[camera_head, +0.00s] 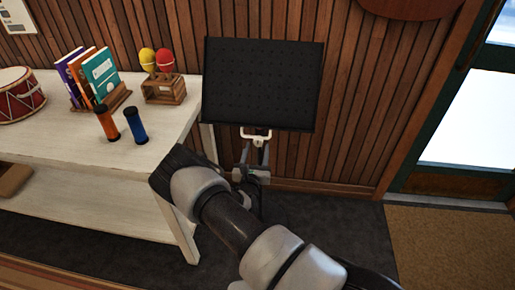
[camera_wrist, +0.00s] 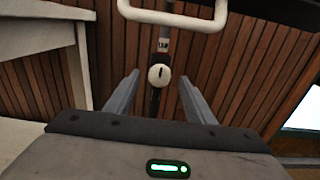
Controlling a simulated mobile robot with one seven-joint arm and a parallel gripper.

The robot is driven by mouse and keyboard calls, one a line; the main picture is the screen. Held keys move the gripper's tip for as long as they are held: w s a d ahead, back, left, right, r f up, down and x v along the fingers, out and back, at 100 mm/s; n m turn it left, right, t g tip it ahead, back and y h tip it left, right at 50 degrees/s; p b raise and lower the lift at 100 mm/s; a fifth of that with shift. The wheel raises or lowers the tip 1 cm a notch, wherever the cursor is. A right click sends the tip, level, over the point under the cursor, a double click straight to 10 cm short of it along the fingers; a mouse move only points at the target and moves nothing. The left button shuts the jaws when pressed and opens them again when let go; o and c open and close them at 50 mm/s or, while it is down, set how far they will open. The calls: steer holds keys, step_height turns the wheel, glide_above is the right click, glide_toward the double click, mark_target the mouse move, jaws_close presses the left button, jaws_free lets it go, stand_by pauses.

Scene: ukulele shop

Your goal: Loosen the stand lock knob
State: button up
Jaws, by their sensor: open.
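The music stand has a black perforated desk (camera_head: 262,84) that stands upright in front of the wood wall. Below the desk, the head view shows a white handle (camera_head: 256,135) on the stand's post. In the wrist view, the white handle (camera_wrist: 172,20) crosses the top. The lock knob (camera_wrist: 159,75) is round and off-white with a dark slot, on the dark post beneath it. My gripper (camera_wrist: 158,82) is open, with one finger on each side of the knob in the picture and no visible contact.
A white table (camera_head: 120,135) stands left of the stand, with shakers (camera_head: 107,122), books (camera_head: 86,75), maracas (camera_head: 157,62) and a drum (camera_head: 20,95). Its leg shows close at left in the wrist view. A door and mat (camera_head: 450,245) are at right. Dark floor right of the stand is clear.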

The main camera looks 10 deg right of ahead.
steer(key=shift+x, duration=1.2)
steer(key=c, duration=1)
